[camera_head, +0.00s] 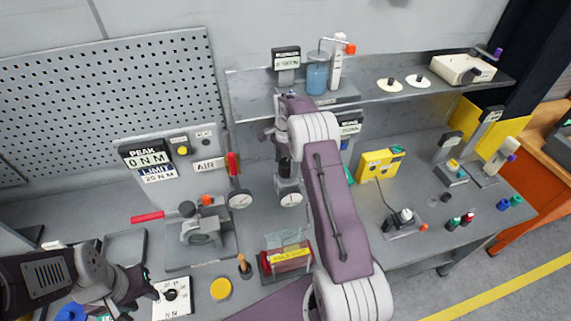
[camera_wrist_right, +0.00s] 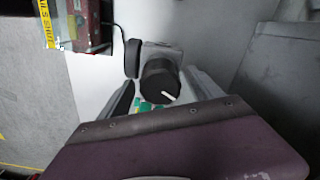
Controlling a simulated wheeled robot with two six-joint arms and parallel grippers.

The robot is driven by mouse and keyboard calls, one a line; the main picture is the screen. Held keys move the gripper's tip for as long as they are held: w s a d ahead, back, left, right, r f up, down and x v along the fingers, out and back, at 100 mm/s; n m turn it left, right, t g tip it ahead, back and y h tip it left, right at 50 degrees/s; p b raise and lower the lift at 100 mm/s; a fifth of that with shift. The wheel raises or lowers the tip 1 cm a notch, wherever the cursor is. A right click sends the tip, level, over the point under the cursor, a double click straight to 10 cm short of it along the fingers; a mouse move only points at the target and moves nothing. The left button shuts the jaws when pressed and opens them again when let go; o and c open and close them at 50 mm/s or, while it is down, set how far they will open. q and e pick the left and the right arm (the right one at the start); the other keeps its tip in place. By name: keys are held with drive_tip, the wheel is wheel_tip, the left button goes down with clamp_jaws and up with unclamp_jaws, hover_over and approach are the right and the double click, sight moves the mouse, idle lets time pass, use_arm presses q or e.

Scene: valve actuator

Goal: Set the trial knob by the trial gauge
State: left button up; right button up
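The round white-faced gauge (camera_head: 291,199) on the right of a pair is below my right gripper, and I take it as the trial gauge; its reading is too small to tell. In the right wrist view a black knob (camera_wrist_right: 160,80) with a white pointer line sits on a grey block, and a thin black disc is beside it. My right gripper (camera_wrist_right: 165,98) is open with its fingers either side of this knob; contact cannot be made out. In the head view the right forearm hides much around it. My left gripper (camera_head: 152,285) is low at the left, its fingers unclear.
Another gauge (camera_head: 240,199) stands to the left. A red box with a yellow label (camera_head: 286,258) is in front, with a yellow disc (camera_head: 221,289) to its left. A shelf (camera_head: 375,92) with a blue jar (camera_head: 317,78) runs behind. A vise-like fixture (camera_head: 203,228) stands left.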

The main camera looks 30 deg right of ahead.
sight(286, 163)
drive_tip(key=shift+r, duration=0.1)
wheel_tip(286, 163, up, 8)
drive_tip(key=b, duration=0.2)
drive_tip(key=shift+b, duration=0.35)
drive_tip(key=shift+r, duration=0.45)
drive_tip(key=shift+s+f, duration=0.1)
